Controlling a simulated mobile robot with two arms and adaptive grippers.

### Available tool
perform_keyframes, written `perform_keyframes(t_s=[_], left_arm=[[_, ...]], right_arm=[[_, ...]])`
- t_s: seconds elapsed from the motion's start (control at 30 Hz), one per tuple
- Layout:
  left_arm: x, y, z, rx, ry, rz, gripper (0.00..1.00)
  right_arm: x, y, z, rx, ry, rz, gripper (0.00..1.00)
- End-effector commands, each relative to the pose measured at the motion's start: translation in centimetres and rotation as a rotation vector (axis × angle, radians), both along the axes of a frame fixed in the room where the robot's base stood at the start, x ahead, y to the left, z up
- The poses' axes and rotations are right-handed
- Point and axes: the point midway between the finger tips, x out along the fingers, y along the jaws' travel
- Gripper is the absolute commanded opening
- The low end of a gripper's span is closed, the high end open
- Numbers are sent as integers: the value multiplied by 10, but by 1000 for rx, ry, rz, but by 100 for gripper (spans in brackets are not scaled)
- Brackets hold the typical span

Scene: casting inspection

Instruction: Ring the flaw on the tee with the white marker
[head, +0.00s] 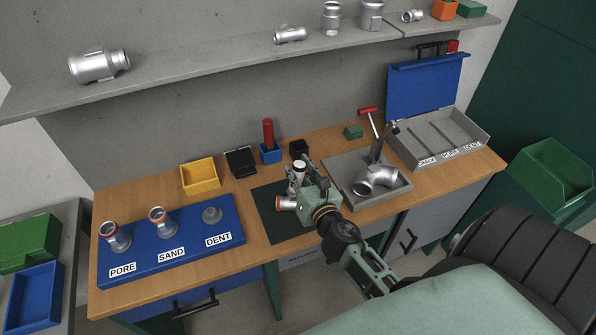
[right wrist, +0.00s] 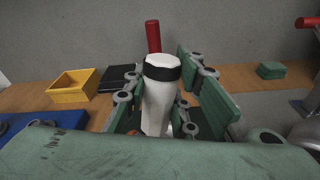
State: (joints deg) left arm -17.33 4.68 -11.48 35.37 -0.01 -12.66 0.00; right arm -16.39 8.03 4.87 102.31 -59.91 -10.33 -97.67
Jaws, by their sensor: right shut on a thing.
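My right gripper (head: 300,180) is over the dark mat (head: 262,222) at the middle of the bench. It is shut on the white marker (right wrist: 160,95), which stands roughly upright between the fingers with a black band near its top. A silvery metal fitting with an orange-red rim (head: 286,203), apparently the tee, lies on the mat beside and under the gripper. The gripper hides most of it, so its flaw cannot be made out. My left gripper is not in view.
A blue board (head: 185,257) labelled PORE, SAND and DENT holds metal fittings at left. A yellow bin (head: 200,187) and a blue holder with a red marker (head: 268,133) stand behind. A grey tray (head: 343,190) with a metal elbow (head: 378,180) is at right.

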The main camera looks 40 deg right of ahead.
Motion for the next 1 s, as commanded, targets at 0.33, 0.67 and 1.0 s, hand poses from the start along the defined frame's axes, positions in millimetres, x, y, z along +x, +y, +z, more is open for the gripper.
perform_keyframes(t_s=[0.33,0.67,1.0], left_arm=[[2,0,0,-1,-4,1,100],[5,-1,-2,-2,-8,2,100],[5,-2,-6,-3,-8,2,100]], right_arm=[[0,0,0,0,0,0,0],[0,0,-2,0,0,0,0],[0,0,-7,0,0,0,0]])
